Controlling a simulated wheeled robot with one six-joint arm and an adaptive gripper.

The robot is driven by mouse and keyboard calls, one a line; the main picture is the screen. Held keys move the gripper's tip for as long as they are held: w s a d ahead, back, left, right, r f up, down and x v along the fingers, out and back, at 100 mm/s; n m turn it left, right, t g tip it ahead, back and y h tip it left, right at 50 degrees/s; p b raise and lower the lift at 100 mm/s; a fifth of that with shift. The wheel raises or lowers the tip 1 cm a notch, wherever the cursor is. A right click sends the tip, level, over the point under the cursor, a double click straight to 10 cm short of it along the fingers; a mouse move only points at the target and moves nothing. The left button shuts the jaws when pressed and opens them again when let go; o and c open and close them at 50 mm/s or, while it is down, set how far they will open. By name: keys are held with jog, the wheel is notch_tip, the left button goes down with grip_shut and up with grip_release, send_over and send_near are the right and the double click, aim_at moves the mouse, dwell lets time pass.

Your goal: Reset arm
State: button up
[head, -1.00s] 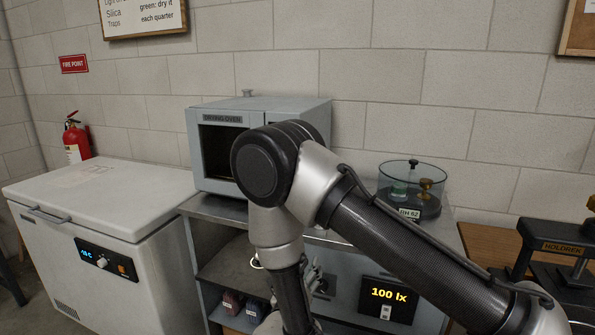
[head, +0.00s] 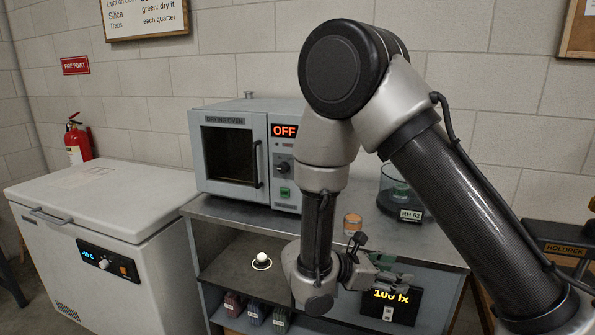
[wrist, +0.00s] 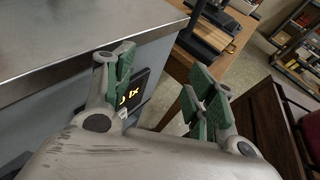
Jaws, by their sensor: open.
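My gripper (head: 385,275) is in front of the steel bench in the head view, near the light panel reading 100 lx (head: 384,312). In the wrist view my gripper (wrist: 160,95) has its green-padded fingers spread wide apart with nothing between them. My arm rises from the lower right of the head view, bends at a high elbow and comes down to the wrist. It hides part of the bench and part of the glass jar.
A drying oven (head: 235,155) reading OFF stands on the steel bench (head: 225,212). An orange-topped jar (head: 352,223) and a glass desiccator (head: 394,190) are on the bench. A white chest freezer (head: 95,205) is at left. A black press (head: 550,240) is at right.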

jog(key=s+d+r+m+y, duration=0.7)
jog(key=s+r+m, duration=0.1)
jog(key=r+m, duration=0.2)
jog(key=s+d+r+m+y, duration=0.6)
jog(key=s+r+m, duration=0.2)
jog(key=r+m, duration=0.3)
jog(key=shift+d+r+t+y, duration=0.4)
jog(key=shift+r, duration=0.1)
